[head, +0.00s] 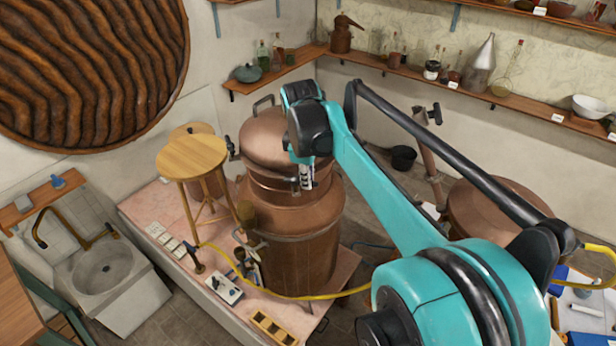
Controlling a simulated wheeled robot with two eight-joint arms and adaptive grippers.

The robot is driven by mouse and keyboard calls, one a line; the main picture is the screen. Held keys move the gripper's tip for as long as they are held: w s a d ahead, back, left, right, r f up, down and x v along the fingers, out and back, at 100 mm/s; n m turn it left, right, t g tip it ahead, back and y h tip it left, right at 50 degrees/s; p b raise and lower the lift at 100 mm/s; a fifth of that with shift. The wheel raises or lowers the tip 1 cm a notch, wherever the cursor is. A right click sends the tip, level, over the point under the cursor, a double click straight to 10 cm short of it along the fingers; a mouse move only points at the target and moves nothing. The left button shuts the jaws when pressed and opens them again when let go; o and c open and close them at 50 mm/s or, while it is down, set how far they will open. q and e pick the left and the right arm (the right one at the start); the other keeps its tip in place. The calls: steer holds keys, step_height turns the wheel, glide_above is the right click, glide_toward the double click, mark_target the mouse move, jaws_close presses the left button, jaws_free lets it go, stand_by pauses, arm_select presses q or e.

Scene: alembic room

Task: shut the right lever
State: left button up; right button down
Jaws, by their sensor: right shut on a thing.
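The large copper still (300,255) stands on the pink slab, with its domed lid (262,140) on top. My right arm reaches in from the lower right, and its wrist hangs over the right part of the lid. My right gripper (306,180) points down at the front right of the lid's rim. It is shut on the right lever, which is small and mostly hidden by the fingers; its exact angle cannot be told. Another dark lever (232,147) shows at the left side of the lid. My left gripper is not in view.
A wooden stool (192,157) stands left of the still. A yellow hose (290,297) runs across the pink slab (150,203). A second copper vessel (490,205) is at the right, behind my arm. Shelves with glassware line the back walls.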

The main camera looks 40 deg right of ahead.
mark_target(295, 183)
steer(key=a+m, duration=0.1)
steer(key=m, duration=0.2)
steer(key=a+m+g+b, duration=0.1)
steer(key=m, duration=0.2)
steer(key=m+b, duration=0.1)
steer(key=m, duration=0.2)
steer(key=shift+s+a+f+m+g, duration=0.1)
steer(key=shift+a+m+g, duration=0.3)
steer(key=shift+w+a+m+g+b, duration=0.15)
steer(key=shift+a+m+b, duration=0.1)
steer(key=shift+m, duration=0.65)
steer(key=shift+w+a+m+g+b, duration=0.1)
steer(key=shift+a+m+g, duration=0.1)
steer(key=shift+m, duration=0.7)
steer(key=c, duration=1.5)
jaws_free()
steer(key=shift+c, duration=0.2)
